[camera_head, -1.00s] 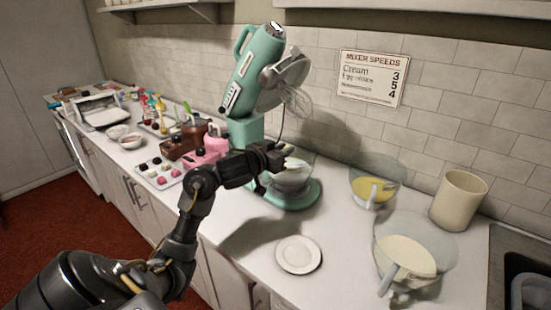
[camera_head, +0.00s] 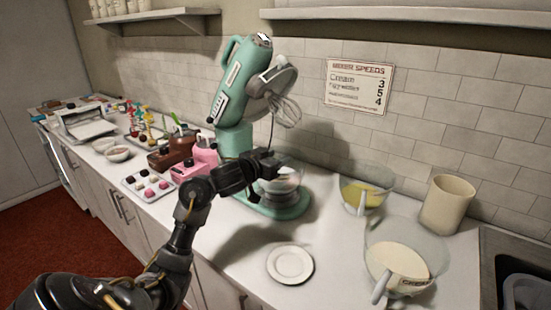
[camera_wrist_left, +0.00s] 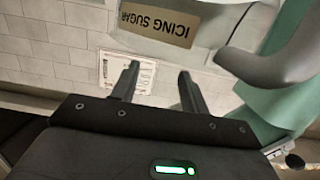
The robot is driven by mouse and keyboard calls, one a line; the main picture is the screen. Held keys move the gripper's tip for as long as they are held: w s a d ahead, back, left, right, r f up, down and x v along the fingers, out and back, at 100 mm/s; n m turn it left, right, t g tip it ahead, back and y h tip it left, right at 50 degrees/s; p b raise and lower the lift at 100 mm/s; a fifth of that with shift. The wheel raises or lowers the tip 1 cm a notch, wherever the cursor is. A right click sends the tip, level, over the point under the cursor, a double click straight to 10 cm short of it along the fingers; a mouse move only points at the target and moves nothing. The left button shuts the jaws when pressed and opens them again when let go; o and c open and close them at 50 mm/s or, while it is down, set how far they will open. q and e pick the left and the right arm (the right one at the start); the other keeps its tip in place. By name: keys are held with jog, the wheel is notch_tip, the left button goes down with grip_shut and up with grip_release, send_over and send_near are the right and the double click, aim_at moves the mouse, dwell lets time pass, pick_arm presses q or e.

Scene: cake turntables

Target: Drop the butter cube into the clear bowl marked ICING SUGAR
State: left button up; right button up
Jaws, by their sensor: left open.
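My left gripper (camera_head: 272,164) is at the mixer, over or beside the clear bowl (camera_head: 284,187) on its base; I cannot tell exactly which. In the left wrist view its two fingers (camera_wrist_left: 159,70) are apart, with nothing between them. A tan label reading ICING SUGAR (camera_wrist_left: 158,22) shows upside down at the top of that view, on a bowl (camera_wrist_left: 208,30) beyond the fingertips. Whether this is the mixer bowl is not certain. I cannot make out the butter cube in any view. My right gripper is not in view.
The green mixer (camera_head: 236,95) stands close behind my left gripper, its whisk (camera_head: 285,110) raised. A white plate (camera_head: 290,263) lies in front. A bowl marked CREAM (camera_head: 402,262), a yellow-filled bowl (camera_head: 365,196) and a beige canister (camera_head: 447,204) stand to the right. Sweets (camera_head: 150,186) are left.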

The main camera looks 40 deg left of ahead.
pick_arm(q)
jog(key=s+r+p, duration=0.1)
jog(key=s+p, duration=0.1)
jog(key=s, duration=0.8)
jog(key=shift+s+r, duration=0.3)
jog(key=shift+s, duration=0.1)
jog(key=shift+d, duration=0.1)
